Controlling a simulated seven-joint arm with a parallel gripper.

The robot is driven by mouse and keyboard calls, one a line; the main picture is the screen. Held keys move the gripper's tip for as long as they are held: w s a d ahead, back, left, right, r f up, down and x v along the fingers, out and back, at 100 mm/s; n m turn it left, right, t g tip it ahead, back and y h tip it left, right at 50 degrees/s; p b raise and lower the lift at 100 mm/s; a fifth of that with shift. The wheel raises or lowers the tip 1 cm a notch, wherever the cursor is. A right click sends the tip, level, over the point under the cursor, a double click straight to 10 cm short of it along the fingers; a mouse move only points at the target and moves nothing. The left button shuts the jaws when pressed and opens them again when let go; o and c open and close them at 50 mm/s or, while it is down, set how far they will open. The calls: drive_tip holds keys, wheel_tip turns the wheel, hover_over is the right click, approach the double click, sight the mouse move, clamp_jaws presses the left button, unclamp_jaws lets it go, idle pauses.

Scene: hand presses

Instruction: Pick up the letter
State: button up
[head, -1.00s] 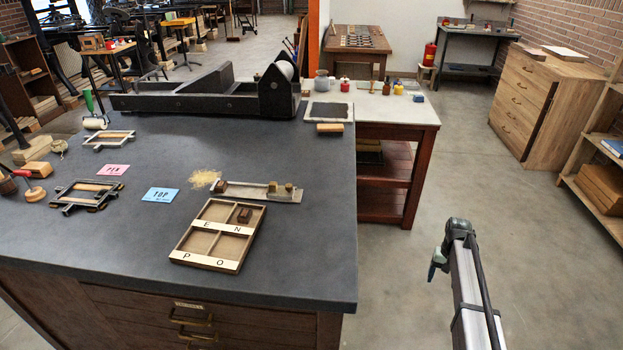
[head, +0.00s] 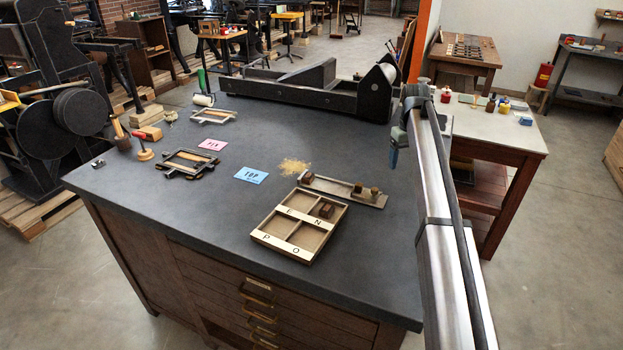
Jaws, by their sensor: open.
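A small dark brown letter block (head: 326,210) sits in the far right compartment of a wooden tray (head: 281,243), by the strip marked N. The tray's other compartments look empty. Behind the tray, a composing stick (head: 330,187) holds small brown blocks (head: 375,193) toward its right end. The letters on the block faces are too small to read. My gripper (head: 394,158) hangs at the end of my arm, to the right of and above the tray and stick. It is open, apart from the blocks, and its fingers are hard to make out.
A blue card (head: 251,175) and a pink card (head: 213,144) lie left of the tray. Metal frames (head: 187,163) lie farther left. A long black press (head: 290,92) stands along the far edge. The dark tabletop in front of the tray is clear.

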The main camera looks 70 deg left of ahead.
drive_tip(key=s+a+r+n, duration=0.2)
drive_tip(key=s+a+n, duration=0.15)
drive_tip(key=s, duration=0.35)
drive_tip(key=s+a+r+n, duration=0.25)
drive_tip(key=s+a, duration=0.25)
drive_tip(key=s, duration=0.3)
wheel_tip(320, 180, up, 3)
drive_tip(key=n, duration=0.4)
hover_over(308, 175)
wheel_tip(308, 175, down, 13)
drive_tip(key=shift+f, duration=0.1)
drive_tip(key=c, duration=1.1)
